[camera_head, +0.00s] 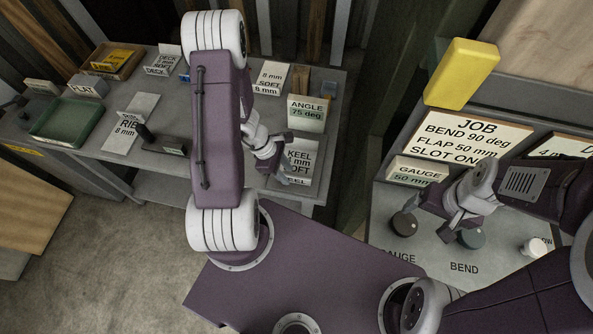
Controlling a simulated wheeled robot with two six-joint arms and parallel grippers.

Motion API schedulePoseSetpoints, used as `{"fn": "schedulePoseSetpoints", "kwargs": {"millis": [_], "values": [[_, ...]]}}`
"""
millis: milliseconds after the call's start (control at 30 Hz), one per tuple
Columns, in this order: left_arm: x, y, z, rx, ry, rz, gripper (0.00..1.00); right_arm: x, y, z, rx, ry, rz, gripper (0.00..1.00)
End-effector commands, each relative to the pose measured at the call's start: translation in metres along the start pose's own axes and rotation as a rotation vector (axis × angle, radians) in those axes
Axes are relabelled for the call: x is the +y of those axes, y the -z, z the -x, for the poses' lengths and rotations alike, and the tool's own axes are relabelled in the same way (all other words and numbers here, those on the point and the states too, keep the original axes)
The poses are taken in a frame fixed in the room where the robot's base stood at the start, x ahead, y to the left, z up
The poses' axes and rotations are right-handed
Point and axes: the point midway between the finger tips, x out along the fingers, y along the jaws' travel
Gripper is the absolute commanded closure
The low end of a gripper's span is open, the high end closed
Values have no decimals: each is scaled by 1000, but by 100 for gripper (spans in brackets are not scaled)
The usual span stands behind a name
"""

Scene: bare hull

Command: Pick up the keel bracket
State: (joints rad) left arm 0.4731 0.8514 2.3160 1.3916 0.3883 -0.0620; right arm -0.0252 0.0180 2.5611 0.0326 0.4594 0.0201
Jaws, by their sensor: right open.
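A pale flat piece lettered KEEL (305,153) lies at the right end of the grey bench, with the word KEEL at its top and part of its lettering covered by my gripper. I cannot tell a separate bent bracket there. My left gripper (284,158) is over the left side of this piece; whether its fingers touch it or hold anything is unclear. My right gripper (441,212) is open above the control panel (385,208), between a dark knob and a green knob.
The bench (85,155) also holds a RIB plate (130,108), a green tray (68,122), a wooden tray (131,62) and an ANGLE 75 deg block (306,113). A yellow block (461,73) stands above the JOB sign (466,139). Bare floor shows at lower left.

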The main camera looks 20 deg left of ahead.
Motion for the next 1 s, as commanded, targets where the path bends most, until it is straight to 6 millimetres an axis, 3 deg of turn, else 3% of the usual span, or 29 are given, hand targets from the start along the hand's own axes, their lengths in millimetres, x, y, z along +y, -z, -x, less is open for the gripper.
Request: {"fn": "schedulePoseSetpoints", "kwargs": {"millis": [167, 400, 667, 700, 800, 833, 1000], "values": [[2, 0, -8, 1, 0, -1, 65, 0, 0, -1, 1, 0, 0, 17], [6, 2, -50, 0, 2, -1, 65, 0, 0, -4, 1, 0, 0, 17], [7, 2, -55, 1, -1, -1, 65, 0, 0, -4, 1, 0, 0, 17], [7, 2, -55, 1, -1, -1, 67, 0, 0, -4, 1, 0, 0, 17], [7, 2, -54, 1, -1, -1, 95, 0, 0, -4, 1, 0, 0, 17], [7, 2, -54, 1, -1, -1, 100, 0, 0, -4, 1, 0, 0, 17], [7, 2, -54, 1, -1, -1, 100, 0, 0, -4, 1, 0, 0, 17]]}}
